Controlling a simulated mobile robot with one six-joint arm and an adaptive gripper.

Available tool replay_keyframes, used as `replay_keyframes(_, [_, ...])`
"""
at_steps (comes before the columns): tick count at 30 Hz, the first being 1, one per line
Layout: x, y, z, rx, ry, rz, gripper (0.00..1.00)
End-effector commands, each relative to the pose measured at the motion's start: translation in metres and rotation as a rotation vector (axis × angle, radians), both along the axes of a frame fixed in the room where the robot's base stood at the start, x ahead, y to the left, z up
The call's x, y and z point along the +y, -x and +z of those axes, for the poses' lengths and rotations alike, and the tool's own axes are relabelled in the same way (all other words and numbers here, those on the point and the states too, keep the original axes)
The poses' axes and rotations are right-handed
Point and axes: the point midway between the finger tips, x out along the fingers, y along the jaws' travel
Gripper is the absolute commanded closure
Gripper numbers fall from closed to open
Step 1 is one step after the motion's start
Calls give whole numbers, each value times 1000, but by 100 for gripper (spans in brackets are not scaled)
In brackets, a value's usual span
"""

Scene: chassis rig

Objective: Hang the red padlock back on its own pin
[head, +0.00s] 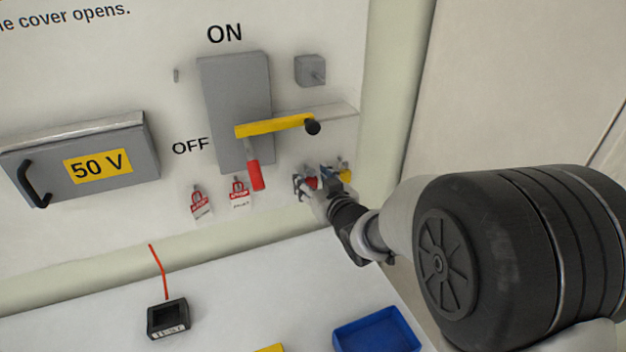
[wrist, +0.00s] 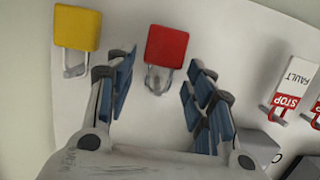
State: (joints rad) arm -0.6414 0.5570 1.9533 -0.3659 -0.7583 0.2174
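The red padlock (wrist: 166,46) shows in the wrist view with its body just beyond my fingertips and its metal shackle between them. It hangs close to the panel; a pin inside the shackle is too small to make out clearly. My gripper (wrist: 160,75) is open, with its blue-padded fingers apart on either side of the shackle and not closed on it.
A yellow padlock (wrist: 77,28) hangs beside the red one. Two STOP tags (head: 239,190) (head: 200,202), a red handle (head: 254,174) and a yellow lever (head: 275,126) are on the panel to the left. A blue tray (head: 340,343) and a black meter (head: 168,319) are on the bench below.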

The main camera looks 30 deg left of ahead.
Motion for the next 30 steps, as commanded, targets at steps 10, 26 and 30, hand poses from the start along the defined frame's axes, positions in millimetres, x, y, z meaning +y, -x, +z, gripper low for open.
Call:
replay_keyframes(10, [0, 0, -1, 1, 2, 0, 43])
replay_keyframes(26, [-63, 49, 18, 0, 0, -2, 43])
replay_keyframes(30, [-80, 63, 22, 0, 0, -2, 43])
